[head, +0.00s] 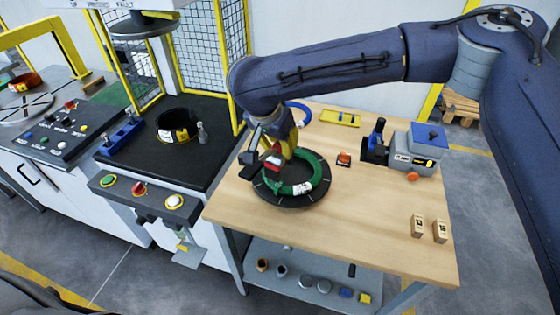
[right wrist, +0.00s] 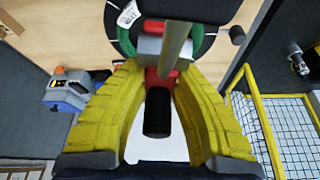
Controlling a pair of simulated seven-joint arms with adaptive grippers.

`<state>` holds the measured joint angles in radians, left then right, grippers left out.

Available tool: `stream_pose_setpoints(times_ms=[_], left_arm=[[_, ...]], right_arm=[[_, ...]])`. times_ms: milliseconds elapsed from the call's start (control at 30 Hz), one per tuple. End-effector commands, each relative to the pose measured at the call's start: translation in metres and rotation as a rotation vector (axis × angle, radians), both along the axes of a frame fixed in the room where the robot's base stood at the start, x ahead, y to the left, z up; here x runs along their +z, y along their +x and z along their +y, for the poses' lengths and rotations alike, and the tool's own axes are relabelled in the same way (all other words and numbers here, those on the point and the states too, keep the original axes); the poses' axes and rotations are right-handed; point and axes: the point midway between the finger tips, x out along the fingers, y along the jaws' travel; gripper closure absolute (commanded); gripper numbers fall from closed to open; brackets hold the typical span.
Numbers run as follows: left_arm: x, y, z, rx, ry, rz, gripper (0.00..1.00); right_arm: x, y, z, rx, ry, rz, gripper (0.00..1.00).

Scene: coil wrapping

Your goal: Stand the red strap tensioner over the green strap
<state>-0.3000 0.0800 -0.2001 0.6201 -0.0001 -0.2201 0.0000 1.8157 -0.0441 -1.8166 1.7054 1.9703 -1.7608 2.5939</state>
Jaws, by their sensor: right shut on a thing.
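My right gripper (head: 281,152) comes in from the right and points down, shut on the red strap tensioner (head: 272,164). In the right wrist view the yellow fingers close around the tensioner (right wrist: 163,78), with its grey block and black handle showing. The green strap (head: 319,181) forms a ring with a white label, lying on a round black stand on the wooden table. The tensioner is over the left part of this ring. Whether it touches the ring I cannot tell. The ring also shows behind the tensioner in the right wrist view (right wrist: 126,43). My left gripper is not in view.
A grey device with a blue top (head: 418,146) stands at the table's back right. Two wooden blocks (head: 428,228) stand at the right, and a yellow tray (head: 341,118) lies at the back. A machine with a yellow-framed mesh guard (head: 211,35) stands left. The front of the table is clear.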

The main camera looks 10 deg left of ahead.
Motion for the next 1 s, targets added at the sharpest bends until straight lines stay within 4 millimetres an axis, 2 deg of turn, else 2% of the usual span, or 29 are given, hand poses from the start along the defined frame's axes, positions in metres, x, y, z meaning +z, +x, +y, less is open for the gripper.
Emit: stream_pose_setpoints(times_ms=[133, 433, 733, 1000], left_arm=[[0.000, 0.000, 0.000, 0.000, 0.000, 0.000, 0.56], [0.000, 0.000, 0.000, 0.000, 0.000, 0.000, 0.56], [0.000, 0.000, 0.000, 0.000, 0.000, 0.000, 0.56], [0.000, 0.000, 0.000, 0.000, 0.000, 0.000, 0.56]], right_arm=[[-0.013, 0.000, 0.000, 0.000, 0.001, 0.000, 1.00], [-0.024, 0.000, 0.000, -0.001, 0.001, 0.000, 1.00], [-0.054, 0.000, 0.000, 0.000, 0.000, 0.001, 1.00], [-0.056, 0.001, 0.000, -0.001, 0.001, -0.002, 1.00]])
